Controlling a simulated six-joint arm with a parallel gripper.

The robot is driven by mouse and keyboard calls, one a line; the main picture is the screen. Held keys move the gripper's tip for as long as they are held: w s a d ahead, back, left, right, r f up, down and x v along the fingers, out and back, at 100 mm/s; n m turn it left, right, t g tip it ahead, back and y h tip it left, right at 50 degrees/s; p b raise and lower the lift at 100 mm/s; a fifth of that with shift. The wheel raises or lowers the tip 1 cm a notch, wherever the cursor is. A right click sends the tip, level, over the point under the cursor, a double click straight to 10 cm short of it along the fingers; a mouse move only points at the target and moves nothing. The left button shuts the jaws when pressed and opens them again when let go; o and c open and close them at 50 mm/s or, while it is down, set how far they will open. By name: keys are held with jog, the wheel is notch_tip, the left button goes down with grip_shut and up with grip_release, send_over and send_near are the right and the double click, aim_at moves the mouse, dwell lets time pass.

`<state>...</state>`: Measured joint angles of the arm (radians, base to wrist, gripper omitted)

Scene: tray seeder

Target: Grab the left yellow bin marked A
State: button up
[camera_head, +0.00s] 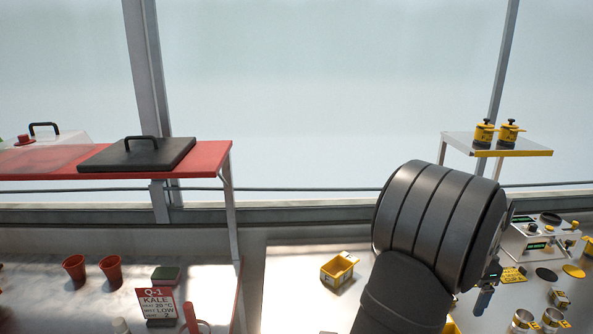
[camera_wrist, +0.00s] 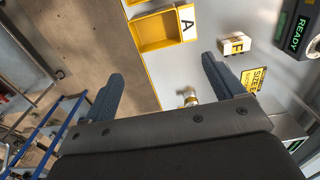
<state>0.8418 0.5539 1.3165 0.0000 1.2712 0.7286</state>
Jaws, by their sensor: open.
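The yellow bin marked A (camera_wrist: 148,46) is in the wrist view at the top, an open-topped box with a black A on a white label on its right side. It lies beyond my fingertips, near the pale table's edge. My gripper (camera_wrist: 160,78) is open, its two dark fingers wide apart with nothing between them. Part of another yellow bin (camera_wrist: 134,2) is cut off at the top edge.
A small yellow box (camera_head: 339,270) with a letter stands on the table left of my arm. Devices with green displays (camera_head: 537,240) and metal cups (camera_head: 523,320) are at the right. Red pots (camera_head: 111,270) and a sign (camera_head: 157,304) are on the left table.

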jog(key=shift+c, duration=0.6)
jog(key=f+m, duration=0.4)
jog(key=m, duration=0.2)
jog(key=f+m, duration=0.4)
jog(key=m, duration=0.2)
jog(key=f+m, duration=0.4)
jog(key=m, duration=0.2)
jog(key=shift+s+a+f, duration=0.1)
jog(key=shift+s, duration=0.1)
jog(key=shift+w+f, duration=0.15)
jog(key=shift+f, duration=1.4)
jog(key=shift+w+f, duration=0.1)
jog(key=shift+f, duration=1.45)
jog(key=c, duration=0.8)
